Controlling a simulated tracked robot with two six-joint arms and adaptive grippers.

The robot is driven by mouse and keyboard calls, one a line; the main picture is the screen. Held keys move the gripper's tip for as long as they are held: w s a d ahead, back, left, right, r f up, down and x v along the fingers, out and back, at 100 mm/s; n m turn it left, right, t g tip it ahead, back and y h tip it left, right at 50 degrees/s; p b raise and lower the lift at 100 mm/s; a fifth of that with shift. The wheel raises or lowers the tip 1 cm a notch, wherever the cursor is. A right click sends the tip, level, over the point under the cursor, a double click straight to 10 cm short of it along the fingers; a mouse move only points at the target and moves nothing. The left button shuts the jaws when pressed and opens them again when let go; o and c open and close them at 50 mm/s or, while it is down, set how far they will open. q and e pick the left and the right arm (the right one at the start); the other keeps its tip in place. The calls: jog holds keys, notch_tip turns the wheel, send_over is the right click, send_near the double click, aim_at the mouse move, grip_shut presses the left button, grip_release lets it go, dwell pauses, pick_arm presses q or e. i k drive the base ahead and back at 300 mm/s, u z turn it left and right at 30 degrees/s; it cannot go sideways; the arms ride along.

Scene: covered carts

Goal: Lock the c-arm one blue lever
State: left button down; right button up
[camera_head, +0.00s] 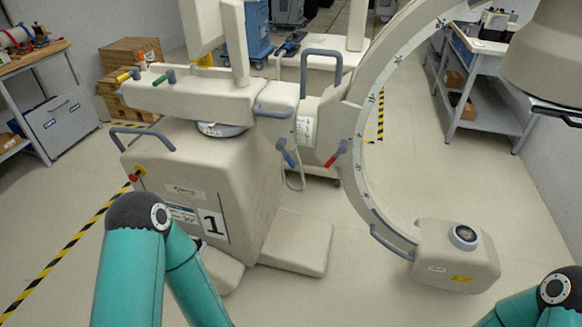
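The beige c-arm one (190,185) stands in front of me, with a black 1 on a white label. Its blue lever (285,152) is small and hangs tilted under the horizontal arm, left of a red lever (337,153). A yellow lever (128,76) and a green lever (164,77) sit on top at the left. The large C-shaped arc curves down at the right to a box-shaped head (455,257). My teal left arm shows at the lower left and my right arm at the lower right corner. Neither gripper shows, and neither arm visibly touches the levers.
A bench (30,60) and stacked boxes stand at the left. A grey shelf cart (485,85) stands at the right by the wall. A large beige device hangs in at the upper right. A grey cable hangs near the blue lever. The floor below the arc is free.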

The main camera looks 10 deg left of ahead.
aim_at(280, 144)
jog(key=i, duration=1)
